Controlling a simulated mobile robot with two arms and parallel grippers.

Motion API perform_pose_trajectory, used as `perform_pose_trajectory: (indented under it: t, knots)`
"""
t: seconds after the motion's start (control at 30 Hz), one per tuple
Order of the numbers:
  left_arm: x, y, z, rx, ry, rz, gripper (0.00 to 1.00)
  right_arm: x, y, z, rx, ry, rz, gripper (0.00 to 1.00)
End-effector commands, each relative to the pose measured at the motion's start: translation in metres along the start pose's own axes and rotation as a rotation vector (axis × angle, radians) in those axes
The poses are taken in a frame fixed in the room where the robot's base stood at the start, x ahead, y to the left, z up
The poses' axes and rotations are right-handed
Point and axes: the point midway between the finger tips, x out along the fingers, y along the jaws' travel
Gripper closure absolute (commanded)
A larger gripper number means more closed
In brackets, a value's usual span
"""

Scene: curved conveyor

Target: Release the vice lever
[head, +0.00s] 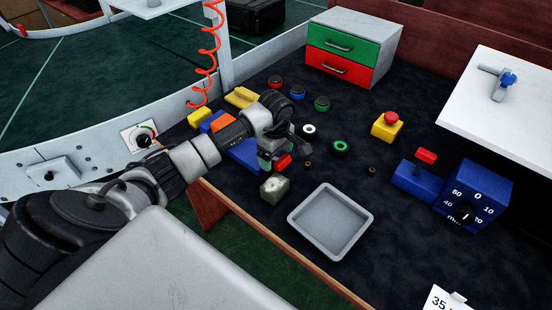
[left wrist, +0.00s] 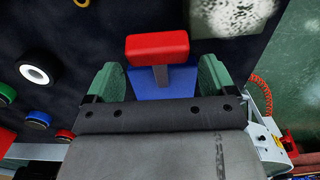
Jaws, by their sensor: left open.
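The vice is a blue body (head: 243,154), partly hidden by my left arm, with a red lever handle (head: 283,162) at its right end. My left gripper (head: 276,150) is over this handle with its jaws apart. The open green fingers of my left gripper (left wrist: 158,82) are on either side of the stem, with a gap visible on both sides. Contact with the handle cannot be told. My right gripper is not in view.
A speckled greenish block (head: 274,188) lies just below the vice, near a grey tray (head: 330,222). A blue box with a red lever (head: 418,180) and a blue dial box (head: 473,195) stand farther right. A drawer unit (head: 352,50) is at the back.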

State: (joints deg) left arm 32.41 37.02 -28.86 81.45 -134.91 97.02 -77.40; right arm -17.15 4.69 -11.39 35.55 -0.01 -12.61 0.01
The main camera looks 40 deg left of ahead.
Motion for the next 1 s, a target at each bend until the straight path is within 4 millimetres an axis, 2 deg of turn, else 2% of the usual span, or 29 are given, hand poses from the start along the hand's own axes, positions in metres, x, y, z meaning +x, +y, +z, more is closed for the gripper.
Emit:
perform_pose_trajectory:
  t: [0.1,0.2,0.53,0.9,1.0]
  knots:
    - [0.015,0.000,0.001,-0.001,-0.002,-0.001,0.15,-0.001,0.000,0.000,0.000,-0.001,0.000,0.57]
    - [0.022,0.000,0.001,0.001,-0.002,0.000,0.15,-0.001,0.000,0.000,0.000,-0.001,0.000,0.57]
    - [0.026,0.000,0.000,0.001,-0.001,0.001,0.15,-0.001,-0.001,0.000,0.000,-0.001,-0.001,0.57]
    - [0.025,0.000,0.000,0.000,-0.001,0.001,0.72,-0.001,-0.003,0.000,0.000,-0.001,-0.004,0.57]
    - [0.025,0.000,0.000,0.000,-0.001,0.001,0.83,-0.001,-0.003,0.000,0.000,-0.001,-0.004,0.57]
